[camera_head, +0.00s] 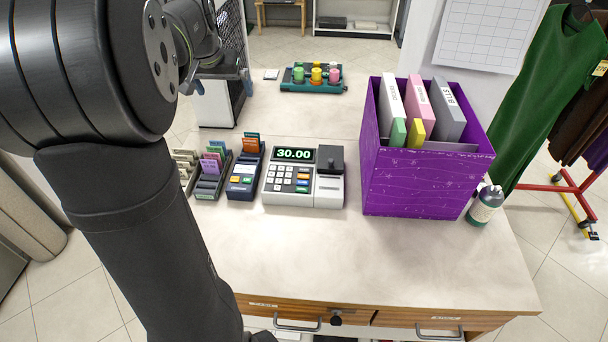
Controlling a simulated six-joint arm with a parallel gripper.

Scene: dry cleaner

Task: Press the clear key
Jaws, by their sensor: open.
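A beige register (303,178) sits on the counter in the middle of the view. Its dark display (294,154) reads 30.00 in green. The key labels are too small to read, so I cannot tell which one is the clear key. My gripper (216,84) is at the upper left, partly hidden by my arm. Its blue-grey fingertips are spread apart with nothing seen between them. It appears well behind and left of the register, apart from it.
A purple box (420,185) with binders stands close right of the register, with a bottle (485,205) beside it. Card holders (212,170) and a blue card terminal (245,172) stand left. A teal tray (312,86) holds coloured spools behind. The counter front (370,255) is clear.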

